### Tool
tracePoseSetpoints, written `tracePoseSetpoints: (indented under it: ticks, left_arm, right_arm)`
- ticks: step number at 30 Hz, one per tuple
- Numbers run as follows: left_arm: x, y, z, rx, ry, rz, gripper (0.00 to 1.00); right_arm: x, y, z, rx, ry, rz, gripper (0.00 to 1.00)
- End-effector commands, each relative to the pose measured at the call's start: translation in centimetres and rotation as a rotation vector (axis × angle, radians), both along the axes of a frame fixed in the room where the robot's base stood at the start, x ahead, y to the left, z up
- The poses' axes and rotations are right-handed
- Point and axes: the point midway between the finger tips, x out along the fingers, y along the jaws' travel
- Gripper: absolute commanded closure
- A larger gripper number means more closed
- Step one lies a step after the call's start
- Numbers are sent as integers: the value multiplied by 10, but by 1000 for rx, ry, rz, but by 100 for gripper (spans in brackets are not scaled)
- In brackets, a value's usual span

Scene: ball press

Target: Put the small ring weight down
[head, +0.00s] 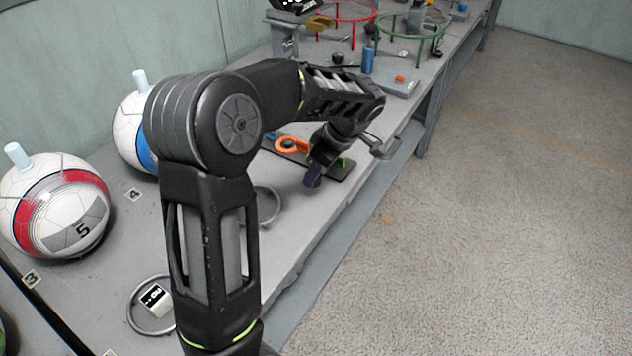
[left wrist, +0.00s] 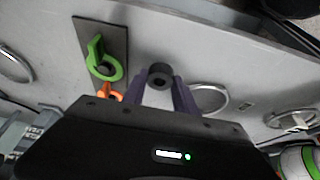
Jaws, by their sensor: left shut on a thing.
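The small ring weight (left wrist: 160,74) is a dark, short cylinder with a hole in its middle. In the left wrist view it sits between the purple fingertips of my left gripper (left wrist: 161,84), which is shut on it. In the head view my left gripper (head: 314,174) points down over the grey bench (head: 290,225), beside a dark plate. The weight cannot be made out there, and I cannot tell whether it touches the bench. My right gripper is not in view.
The dark plate (left wrist: 117,36) carries a green looped piece (left wrist: 103,62) and an orange looped piece (head: 292,145). Balls (head: 60,205) stand along the wall at left. Metal rings (head: 150,304) lie on the bench. A red ring stand (head: 343,13) and a green one (head: 410,24) stand farther back.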

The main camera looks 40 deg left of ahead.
Motion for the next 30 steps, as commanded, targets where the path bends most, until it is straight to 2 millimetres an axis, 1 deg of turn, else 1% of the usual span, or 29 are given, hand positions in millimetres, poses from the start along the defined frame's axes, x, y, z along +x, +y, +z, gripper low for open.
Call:
tracePoseSetpoints:
  ticks: [1, 3, 6, 8, 15, 18, 19, 26, 27, 30]
  left_arm:
    - [-1, 0, -11, 0, 6, 0, 100]
    - [-1, 0, -22, 0, 5, 0, 100]
    - [-1, 0, -34, 1, 3, 0, 100]
    - [-1, 0, -36, 0, 2, 1, 100]
    - [0, 0, -36, 0, 1, 0, 100]
    - [0, 0, -39, 0, 1, 0, 100]
    - [-1, 0, -39, 0, 1, 0, 64]
    - [-1, 0, -38, 0, 2, 1, 46]
    - [-1, 0, -38, 0, 2, 1, 44]
    - [-1, 0, -38, 0, 2, 1, 44]
  right_arm:
    - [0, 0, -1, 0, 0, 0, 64]
    - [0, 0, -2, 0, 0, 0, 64]
    - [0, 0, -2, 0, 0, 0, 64]
    - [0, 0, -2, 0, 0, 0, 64]
    - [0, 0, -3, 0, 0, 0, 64]
    - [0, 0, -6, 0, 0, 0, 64]
    - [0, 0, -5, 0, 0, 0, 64]
    - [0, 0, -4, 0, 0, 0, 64]
    - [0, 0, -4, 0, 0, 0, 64]
    - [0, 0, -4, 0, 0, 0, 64]
